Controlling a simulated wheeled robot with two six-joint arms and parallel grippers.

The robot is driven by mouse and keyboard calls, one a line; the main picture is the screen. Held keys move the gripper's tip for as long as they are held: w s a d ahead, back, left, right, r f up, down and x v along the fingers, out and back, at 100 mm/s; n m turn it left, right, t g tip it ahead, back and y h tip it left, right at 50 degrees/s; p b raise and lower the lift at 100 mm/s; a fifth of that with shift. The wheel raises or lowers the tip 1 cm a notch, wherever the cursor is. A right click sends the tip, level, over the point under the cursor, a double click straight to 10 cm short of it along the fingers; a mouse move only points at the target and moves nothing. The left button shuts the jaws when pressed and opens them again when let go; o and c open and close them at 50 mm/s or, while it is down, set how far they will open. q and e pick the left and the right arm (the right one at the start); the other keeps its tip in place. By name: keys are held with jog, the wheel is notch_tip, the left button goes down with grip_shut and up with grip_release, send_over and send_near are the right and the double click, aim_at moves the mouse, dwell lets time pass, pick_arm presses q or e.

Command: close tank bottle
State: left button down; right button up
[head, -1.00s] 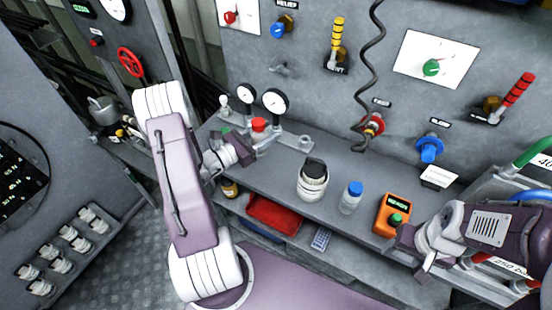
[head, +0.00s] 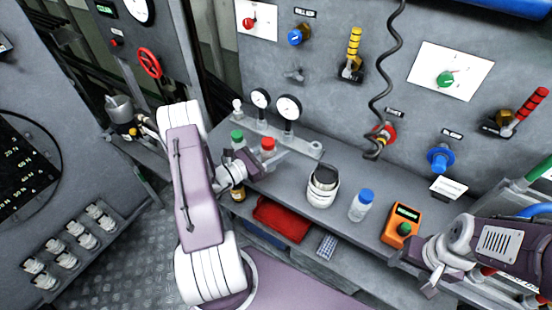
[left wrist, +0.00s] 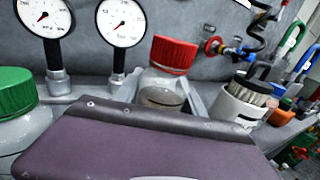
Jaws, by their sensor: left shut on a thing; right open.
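A clear bottle with a red cap (head: 268,144) stands on the bench near the gauges. In the left wrist view, its red cap (left wrist: 173,54) sits on top, and the bottle looks slightly tilted. My left gripper (head: 264,160) is shut on this bottle below the cap. The gripper's purple body hides the lower part in the wrist view. A green-capped bottle (head: 237,138) stands just to its left and also shows in the wrist view (left wrist: 16,105). A blue-capped bottle (head: 361,207) stands further right. My right gripper (head: 416,272) is open and empty by the bench front.
Two pressure gauges (head: 288,107) rise behind the red-capped bottle. A white container with a dark top (head: 322,187) and an orange meter (head: 401,225) stand along the bench. A coiled black cable (head: 387,80) hangs above. A red cloth-like item (head: 281,218) lies on the shelf below.

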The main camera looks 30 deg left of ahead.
pick_arm(q)
notch_tip(320, 180, down, 4)
jog(key=shift+f, duration=0.1)
jog(key=shift+f, duration=0.15)
jog(key=c, duration=0.7)
grip_release()
jog(key=shift+r, duration=0.25)
jog(key=b+v, duration=0.2)
jog(key=v, duration=1)
jog(key=shift+f, duration=0.1)
